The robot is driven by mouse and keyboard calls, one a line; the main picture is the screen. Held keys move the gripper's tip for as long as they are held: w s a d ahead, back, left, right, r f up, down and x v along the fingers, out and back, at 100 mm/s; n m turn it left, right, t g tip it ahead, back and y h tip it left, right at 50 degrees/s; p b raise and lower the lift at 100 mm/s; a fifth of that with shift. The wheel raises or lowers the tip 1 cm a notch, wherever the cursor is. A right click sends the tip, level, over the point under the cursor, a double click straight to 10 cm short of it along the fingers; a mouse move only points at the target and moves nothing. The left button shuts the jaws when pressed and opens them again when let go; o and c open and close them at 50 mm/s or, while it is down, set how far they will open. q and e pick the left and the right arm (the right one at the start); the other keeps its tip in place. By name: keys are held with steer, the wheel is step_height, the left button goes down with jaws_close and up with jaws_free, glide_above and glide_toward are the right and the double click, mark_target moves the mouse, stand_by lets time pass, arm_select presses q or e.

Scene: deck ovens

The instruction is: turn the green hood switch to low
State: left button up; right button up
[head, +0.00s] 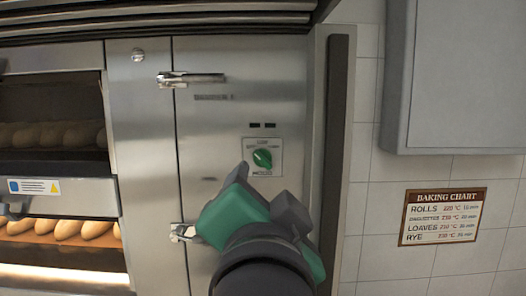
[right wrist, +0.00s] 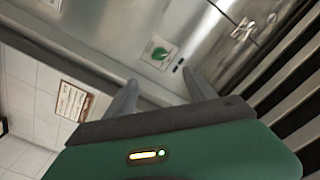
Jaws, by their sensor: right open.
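The green hood switch (head: 262,158) is a round knob on a pale square plate on the steel oven front, with small lettering above and below it. Its pointer setting is too small to read surely. In the right wrist view the green knob (right wrist: 160,53) shows beyond and between the fingers. My right gripper (head: 262,180) is just below the switch in the head view. In the right wrist view my right gripper (right wrist: 158,88) has its two grey fingers spread apart, with nothing between them. No contact with the knob shows. My left gripper is not in view.
Door latches (head: 190,78) stick out from the steel panel, left of the switch. Bread loaves (head: 60,135) lie in the oven decks at left. A dark vertical strip (head: 336,130) edges the oven. A baking chart (head: 443,216) hangs on the tiles beneath a grey cabinet (head: 455,90).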

mark_target(262, 162)
steer(key=w+p, duration=0.8)
steer(key=w, duration=0.8)
steer(key=shift+w+f+p, duration=0.1)
steer(key=shift+w+p, duration=0.05)
steer(key=shift+p, duration=0.15)
steer(key=shift+s, duration=0.2)
steer(key=shift+c, duration=1.1)
steer(key=c, duration=1.2)
steer(key=shift+o, duration=0.2)
